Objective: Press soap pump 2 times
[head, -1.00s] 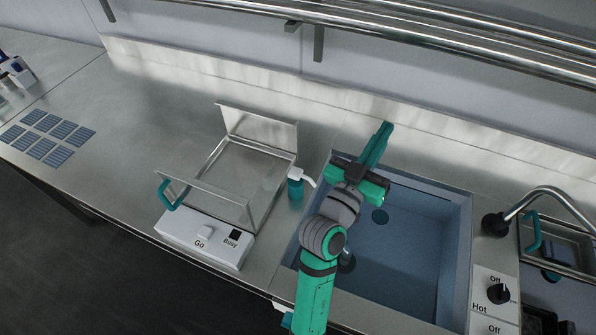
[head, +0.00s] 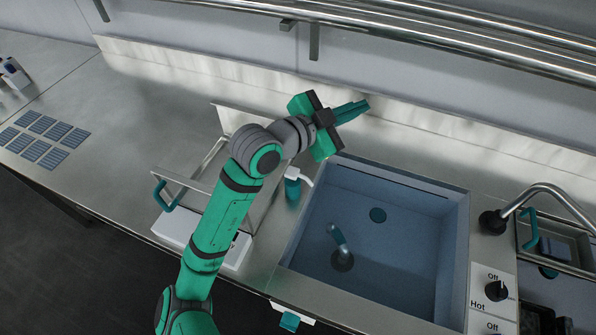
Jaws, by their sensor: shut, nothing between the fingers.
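The soap pump (head: 293,187) is a small teal bottle with a white nozzle head. It stands on the steel counter just left of the sink, with its nozzle pointing right. My gripper (head: 366,106) is shut and empty, behind the sink's back left corner near the back wall. It is above and to the right of the pump in the picture, apart from it. My arm crosses the counter left of the pump, and the pump stays in view.
The blue sink (head: 385,250) with a drain and a small spout lies right of the pump. A tap (head: 545,195) and hot-water knob (head: 496,291) are right. Rails (head: 420,45) run above.

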